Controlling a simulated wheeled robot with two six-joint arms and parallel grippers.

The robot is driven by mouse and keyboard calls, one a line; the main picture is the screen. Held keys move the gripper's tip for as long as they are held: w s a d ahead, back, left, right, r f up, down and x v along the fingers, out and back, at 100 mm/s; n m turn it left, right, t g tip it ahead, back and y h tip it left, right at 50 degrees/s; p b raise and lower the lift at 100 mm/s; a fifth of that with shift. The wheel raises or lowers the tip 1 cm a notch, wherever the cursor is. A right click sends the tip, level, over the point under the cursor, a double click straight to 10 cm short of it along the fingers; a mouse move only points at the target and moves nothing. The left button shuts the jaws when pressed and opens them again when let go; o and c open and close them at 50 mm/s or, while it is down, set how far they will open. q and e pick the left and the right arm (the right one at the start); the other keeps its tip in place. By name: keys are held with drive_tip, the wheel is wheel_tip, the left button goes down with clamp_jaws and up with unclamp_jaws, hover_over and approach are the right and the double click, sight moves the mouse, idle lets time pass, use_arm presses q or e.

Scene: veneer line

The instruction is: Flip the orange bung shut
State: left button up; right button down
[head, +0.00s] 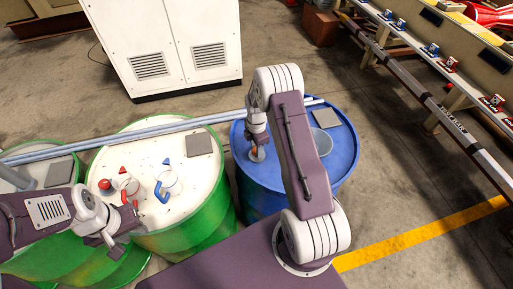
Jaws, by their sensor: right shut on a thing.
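The orange bung (254,150) shows as a small orange patch on the top of the blue drum (345,165), near its left side. A grey round fitting lies right at it. My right gripper (257,146) reaches down onto the bung and is shut on it, covering most of it. How far the bung is tilted cannot be told. My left gripper (127,226) hangs near the front edge of the green drum with the white top (150,205), apart from the blue drum. Its fingers are too small to read.
A red fitting (127,186) and a blue fitting (163,186) stand on the white drum top. A white cabinet (165,40) stands behind. Floor right of the blue drum is clear.

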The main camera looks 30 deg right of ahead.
drive_tip(key=shift+w+r, duration=0.1)
drive_tip(key=c, duration=0.9)
unclamp_jaws()
drive_tip(key=shift+r, duration=0.3)
wheel_tip(320, 180, up, 8)
drive_tip(key=b, duration=0.1)
drive_tip(key=shift+r+b, duration=0.2)
drive_tip(key=shift+b, duration=0.2)
